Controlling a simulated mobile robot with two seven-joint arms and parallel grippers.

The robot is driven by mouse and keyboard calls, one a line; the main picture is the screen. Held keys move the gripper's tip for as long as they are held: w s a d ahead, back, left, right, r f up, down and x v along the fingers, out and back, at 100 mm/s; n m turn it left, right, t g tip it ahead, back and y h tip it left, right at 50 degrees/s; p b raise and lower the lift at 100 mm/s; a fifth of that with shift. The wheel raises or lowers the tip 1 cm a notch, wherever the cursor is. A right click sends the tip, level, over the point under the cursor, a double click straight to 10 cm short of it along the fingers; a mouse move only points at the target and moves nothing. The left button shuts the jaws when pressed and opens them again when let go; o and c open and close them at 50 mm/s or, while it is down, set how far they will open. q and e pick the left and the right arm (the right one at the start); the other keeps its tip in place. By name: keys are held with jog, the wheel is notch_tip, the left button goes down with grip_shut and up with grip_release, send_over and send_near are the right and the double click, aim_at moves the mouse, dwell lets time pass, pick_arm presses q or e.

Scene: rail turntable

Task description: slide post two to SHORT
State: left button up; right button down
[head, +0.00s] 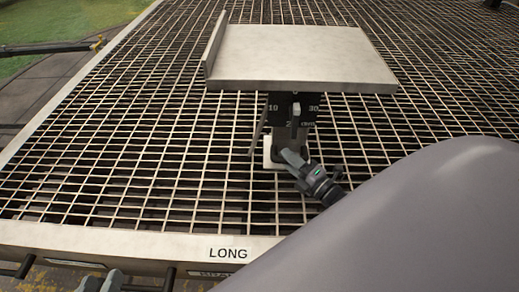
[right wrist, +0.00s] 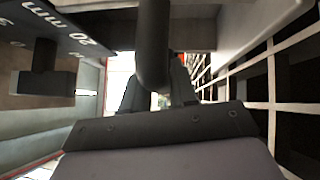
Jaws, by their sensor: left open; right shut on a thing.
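A post carriage (head: 280,108) with a dark scale plate marked in mm stands on the grating, under a flat metal tray (head: 300,55) with a raised left lip. I cannot read a post number on it. My right gripper (head: 291,158) is at the carriage's front, shut on a dark upright handle. In the right wrist view the handle (right wrist: 153,45) stands between the fingers, and the scale plate (right wrist: 65,30) shows at upper left. The word LONG (head: 228,253) is on the table's front edge; I see no SHORT. My left gripper (head: 100,283) is open at the bottom edge, mostly cut off.
The grating table (head: 120,150) is clear to the left of the carriage. My right arm covers the lower right of the head view. A dark bar (head: 50,48) with a brass-coloured end reaches the table's left edge. Another label under LONG is partly cut off.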

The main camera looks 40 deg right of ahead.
jog(key=s+d, duration=0.4)
jog(key=d, duration=0.1)
jog(key=s+d, duration=0.2)
jog(key=shift+d+f, duration=0.1)
jog(key=shift+d, duration=0.2)
jog(key=c, duration=1)
grip_release()
